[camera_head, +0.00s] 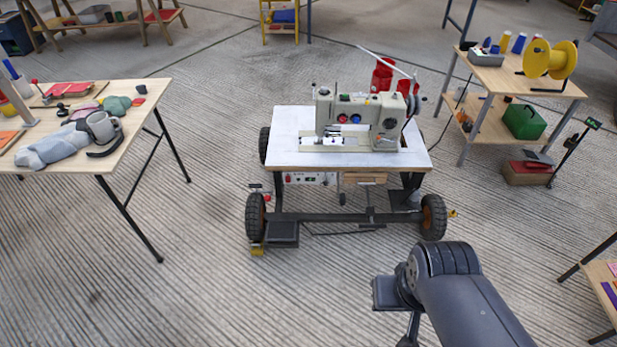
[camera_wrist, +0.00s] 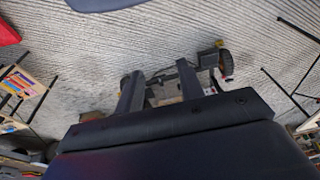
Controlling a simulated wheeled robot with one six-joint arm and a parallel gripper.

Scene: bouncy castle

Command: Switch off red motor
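A sewing machine (camera_head: 355,118) stands on a white-topped wheeled table (camera_head: 285,150) in the middle of the head view. A pale control panel (camera_head: 310,179) with small red and dark controls hangs under the table's front left edge. I cannot make out a motor or the position of its switch. My gripper (camera_wrist: 160,70) shows in the wrist view with two dark fingers apart and nothing visible between them. The wheeled table's frame and a wheel (camera_wrist: 226,66) lie beyond the fingers. My arm is in front of the table in the head view; the fingertips cannot be told there.
Two red cylinders (camera_head: 382,76) stand behind the sewing machine. A cluttered wooden table (camera_head: 135,105) is at left. A shelf with a yellow spool (camera_head: 549,60) is at right. The floor (camera_head: 180,265) in front and to the left is clear.

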